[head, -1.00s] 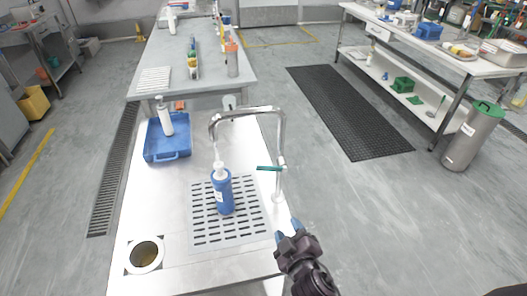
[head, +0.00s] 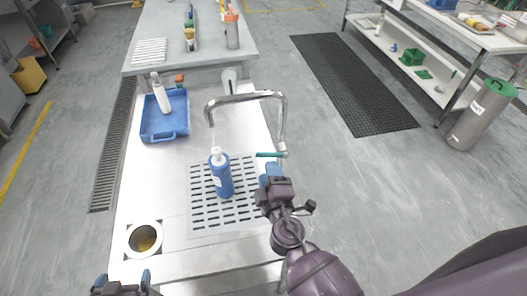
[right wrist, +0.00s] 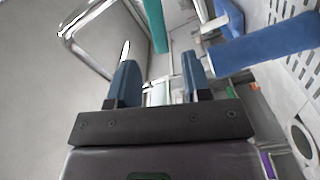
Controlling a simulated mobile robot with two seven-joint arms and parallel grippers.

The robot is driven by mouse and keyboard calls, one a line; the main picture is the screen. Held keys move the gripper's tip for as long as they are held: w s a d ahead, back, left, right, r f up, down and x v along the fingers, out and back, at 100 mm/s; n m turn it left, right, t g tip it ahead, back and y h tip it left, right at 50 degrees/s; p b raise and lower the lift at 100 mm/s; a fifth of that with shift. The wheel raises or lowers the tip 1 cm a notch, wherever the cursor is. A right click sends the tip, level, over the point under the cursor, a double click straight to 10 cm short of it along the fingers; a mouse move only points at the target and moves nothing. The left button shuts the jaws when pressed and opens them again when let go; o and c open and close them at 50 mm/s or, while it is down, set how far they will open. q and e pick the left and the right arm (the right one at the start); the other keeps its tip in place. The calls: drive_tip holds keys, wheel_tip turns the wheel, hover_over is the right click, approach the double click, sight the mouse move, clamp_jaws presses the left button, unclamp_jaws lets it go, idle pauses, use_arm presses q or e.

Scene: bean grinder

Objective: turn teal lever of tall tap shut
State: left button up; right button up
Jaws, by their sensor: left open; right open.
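The tall chrome tap (head: 245,97) arches over the counter, its spout above the drain grid. Its teal lever (head: 270,155) sticks out leftward, roughly level, from the upright at the right. My right gripper (head: 272,172) is open and empty just below and in front of the lever. In the right wrist view the teal lever (right wrist: 155,25) lies beyond the open fingers (right wrist: 161,85), and chrome parts of the tap show between them. Any contact with the lever cannot be told. My left gripper (head: 122,284) is open at the bottom left, partly cut off, far from the tap.
A blue pump bottle (head: 222,180) stands on the drain grid (head: 245,208), left of my right gripper; it also shows in the right wrist view (right wrist: 265,50). A blue tray (head: 165,128) with a white bottle stands behind. A round hole (head: 145,238) is at front left.

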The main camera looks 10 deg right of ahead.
sight(264, 156)
drive_tip(key=shift+w+p, duration=0.5)
drive_tip(key=shift+w, duration=2.95)
clamp_jaws()
